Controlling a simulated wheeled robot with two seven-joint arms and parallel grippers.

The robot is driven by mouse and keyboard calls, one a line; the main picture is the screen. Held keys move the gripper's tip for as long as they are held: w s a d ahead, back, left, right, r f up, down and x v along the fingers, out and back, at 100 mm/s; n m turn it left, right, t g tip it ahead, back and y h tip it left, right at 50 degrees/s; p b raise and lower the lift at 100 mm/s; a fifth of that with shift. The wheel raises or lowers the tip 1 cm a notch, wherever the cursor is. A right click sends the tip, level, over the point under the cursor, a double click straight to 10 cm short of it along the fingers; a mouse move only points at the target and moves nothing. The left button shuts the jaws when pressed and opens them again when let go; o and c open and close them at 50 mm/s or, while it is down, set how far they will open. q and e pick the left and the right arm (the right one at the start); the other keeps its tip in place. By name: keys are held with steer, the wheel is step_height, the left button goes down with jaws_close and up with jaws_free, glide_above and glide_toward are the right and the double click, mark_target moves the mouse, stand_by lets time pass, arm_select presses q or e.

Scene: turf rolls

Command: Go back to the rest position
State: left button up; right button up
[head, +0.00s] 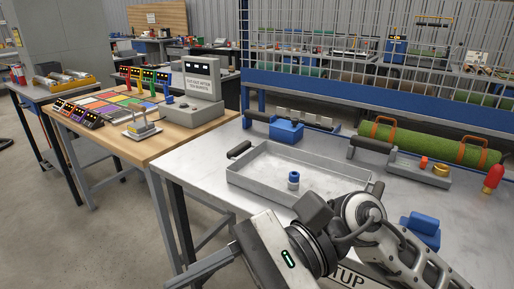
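My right arm comes in from the lower right and reaches across the front of the metal table (205,160). Its gripper (203,268) is at the bottom of the head view, at the left front corner of the table and away from the objects. The view does not show clearly whether its fingers are apart, and I see nothing held there. My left gripper is not in view. A green turf roll (430,145) with two orange straps lies at the back right of the table.
Blue blocks (287,131), a grey fixture (420,170) and a red-tipped piece (492,178) stand around. A wooden bench (190,133) with a monitor (200,78) adjoins at left. Floor is clear at lower left.

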steer(key=w+d+r+m+t+y, duration=0.15)
steer(key=w+m+t+y, duration=0.5)
steer(key=m, duration=0.65)
steer(key=w+d+r+m+t+y, duration=0.1)
steer(key=w+d+m+t+y, duration=0.15)
steer(key=m+t, duration=0.85)
steer(key=w+d+f+m+t+h, duration=0.3)
steer(key=f+m+t+h, duration=0.15)
steer(key=m, duration=0.65)
steer(key=w+d+f+m+t+h, duration=0.35)
steer(key=m+t+h, duration=0.2)
steer(key=m, duration=0.45)
steer(key=s+d+f+m+g+h, duration=0.2)
steer(key=s+f+m+g+h, duration=0.1)
steer(key=f+m, duration=0.3)
steer(key=s+d+f+m+g+h, duration=0.3)
steer(key=s+f+m, duration=0.1)
steer(key=f, duration=0.7)
steer(key=s+d+f+m+g+h, duration=0.3)
steer(key=s+f+m+h, duration=0.1)
steer(key=f+m, duration=0.3)
step_height(320, 180, down, 2)
steer(key=shift+s+d+m, duration=0.15)
steer(key=shift+s+m, duration=0.15)
